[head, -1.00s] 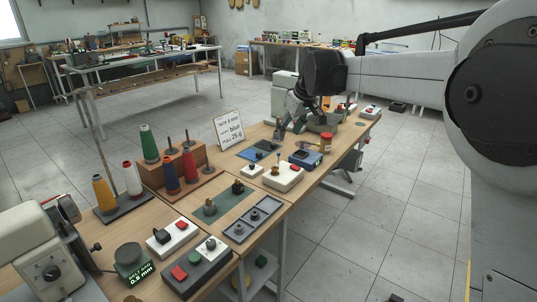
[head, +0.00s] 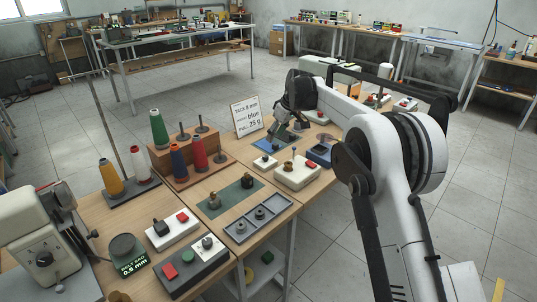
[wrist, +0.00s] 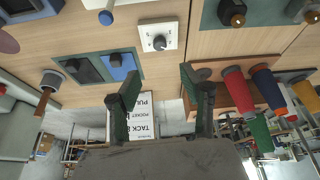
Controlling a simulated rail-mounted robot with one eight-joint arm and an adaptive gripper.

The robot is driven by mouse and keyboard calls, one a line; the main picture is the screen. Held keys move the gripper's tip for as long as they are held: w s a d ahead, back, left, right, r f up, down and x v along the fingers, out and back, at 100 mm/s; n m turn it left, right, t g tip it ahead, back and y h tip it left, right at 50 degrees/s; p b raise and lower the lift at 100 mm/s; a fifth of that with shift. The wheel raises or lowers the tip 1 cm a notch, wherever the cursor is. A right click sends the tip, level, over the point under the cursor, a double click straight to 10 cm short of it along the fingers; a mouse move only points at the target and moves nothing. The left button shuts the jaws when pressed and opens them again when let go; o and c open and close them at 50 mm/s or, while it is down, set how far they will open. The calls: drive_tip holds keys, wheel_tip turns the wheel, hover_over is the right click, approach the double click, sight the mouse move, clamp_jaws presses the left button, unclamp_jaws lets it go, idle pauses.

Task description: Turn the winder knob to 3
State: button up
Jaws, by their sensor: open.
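A small white box with a dark round dial knob (wrist: 160,43) lies on the wooden table, with marks around the knob; the numbers are too small to read. It seems to be the small white box (head: 265,163) in the head view; I see no label naming it the winder. My gripper (wrist: 158,85) is open and empty, its two dark fingers apart, with the dial knob centred ahead of the gap and not touched. In the head view my gripper (head: 287,134) hangs over the table beside the white sign.
A white sign (head: 247,115) stands behind the gripper. Thread spools (head: 180,162) stand to the left. A white box with a lever and red button (head: 297,175) sits close by. A blue pad with dark tile (wrist: 105,65) lies beside the dial. More switch boxes (head: 172,230) are nearer.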

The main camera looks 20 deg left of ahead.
sight(265, 156)
drive_tip(key=x, duration=1.2)
drive_tip(key=shift+a+f+b, duration=0.1)
drive_tip(key=shift+f+b, duration=0.15)
drive_tip(key=shift+b, duration=0.05)
drive_tip(key=shift+c, duration=0.3)
clamp_jaws()
drive_tip(key=shift+m, duration=0.3)
drive_tip(key=m+t+b, duration=0.1)
drive_tip(key=m, duration=0.1)
drive_tip(key=m+t+h+b, duration=0.1)
drive_tip(key=m, duration=0.2)
drive_tip(key=shift+s+a, duration=0.15)
drive_tip(key=m+h, duration=0.1)
drive_tip(key=m, duration=0.2)
drive_tip(key=m+t+h, duration=0.1)
drive_tip(key=m, duration=0.2)
drive_tip(key=shift+a, duration=0.1)
drive_tip(key=shift+h, duration=0.3)
